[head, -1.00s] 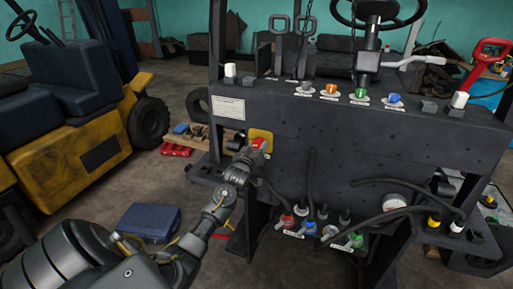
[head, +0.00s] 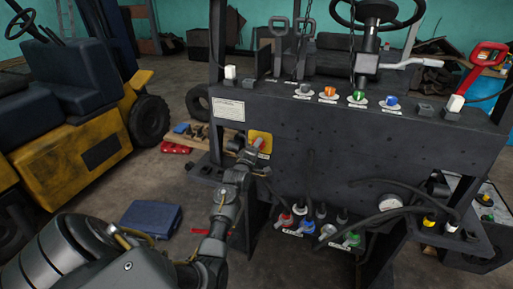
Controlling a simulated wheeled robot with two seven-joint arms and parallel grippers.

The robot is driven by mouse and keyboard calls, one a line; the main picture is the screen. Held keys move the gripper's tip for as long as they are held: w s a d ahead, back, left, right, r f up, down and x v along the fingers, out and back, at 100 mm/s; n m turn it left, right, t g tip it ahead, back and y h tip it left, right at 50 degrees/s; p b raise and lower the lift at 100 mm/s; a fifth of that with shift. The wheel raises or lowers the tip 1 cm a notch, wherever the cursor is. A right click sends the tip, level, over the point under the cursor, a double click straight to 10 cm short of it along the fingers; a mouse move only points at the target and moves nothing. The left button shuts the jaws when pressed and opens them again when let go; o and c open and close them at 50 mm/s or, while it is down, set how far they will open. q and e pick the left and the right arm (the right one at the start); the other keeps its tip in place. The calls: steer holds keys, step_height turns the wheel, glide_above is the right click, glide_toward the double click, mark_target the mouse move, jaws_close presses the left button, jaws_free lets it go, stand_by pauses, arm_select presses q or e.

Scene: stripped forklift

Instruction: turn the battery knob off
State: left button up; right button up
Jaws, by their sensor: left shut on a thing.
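The battery knob (head: 258,143) is a small red knob on a yellow plate (head: 266,137) at the left end of the dark forklift panel, in the head view. My left gripper (head: 251,154) reaches up to it from below left and is shut on it. The fingers and hand hide part of the knob and the lower left of the plate, so the knob's exact angle is hard to tell. My right gripper is not in view.
The dark panel (head: 340,143) carries coloured knobs along its top edge. Coloured connectors (head: 299,226) and hoses sit below. A yellow forklift (head: 75,150) stands at the left, and a blue case (head: 151,219) lies on the floor.

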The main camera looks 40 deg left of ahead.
arm_select(q)
steer(key=shift+n+p, duration=0.6)
steer(key=shift+n, duration=1.6)
steer(key=o, duration=1)
steer(key=b+v, duration=0.3)
steer(key=v, duration=0.7)
steer(key=shift+s+d, duration=0.25)
steer(key=shift+s, duration=0.1)
